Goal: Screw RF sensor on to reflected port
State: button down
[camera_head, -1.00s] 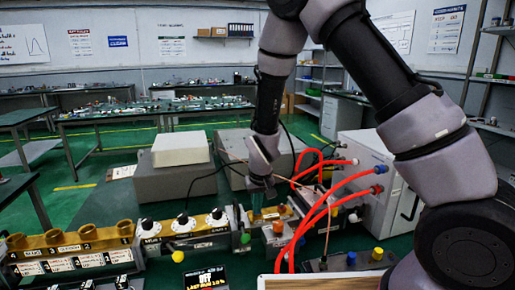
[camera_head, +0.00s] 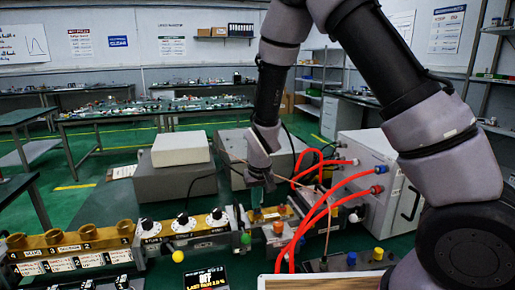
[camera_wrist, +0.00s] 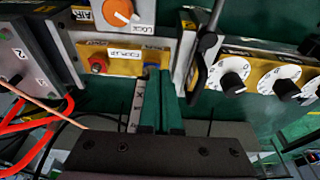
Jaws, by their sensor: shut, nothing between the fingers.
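My gripper (camera_head: 257,213) points down over the waveguide line, its teal fingers together with nothing seen between them. In the wrist view the fingers (camera_wrist: 162,100) reach toward a gold coupler block (camera_wrist: 125,58) with a label. The block has a red port (camera_wrist: 97,64) at its left and a blue port (camera_wrist: 151,71) at its right. The fingertips partly cover the blue port; I cannot tell whether they touch it. I cannot tell which port is the reflected one. I cannot clearly make out an RF sensor in either view.
An orange knob (camera_wrist: 120,12) stands beyond the coupler. A black upright part (camera_wrist: 205,45) and white dials (camera_wrist: 235,75) lie to the right. Red hoses (camera_head: 325,205) and a copper-coloured rod (camera_wrist: 30,97) run close by on the other side. A white cabinet (camera_head: 375,175) stands behind.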

jog(key=v, duration=0.3)
jog(key=shift+w+r, duration=0.3)
jog(key=shift+w+d+f, duration=0.15)
jog(key=shift+d+f, duration=0.2)
jog(key=shift+f, duration=0.65)
jog(key=shift+w+d+f, duration=0.1)
jog(key=shift+d+f, duration=0.2)
jog(key=shift+f, duration=0.7)
jog(key=shift+w+d+f, duration=0.15)
jog(key=shift+d+f, duration=0.2)
jog(key=shift+f, duration=0.65)
jog(key=shift+w+a, duration=0.25)
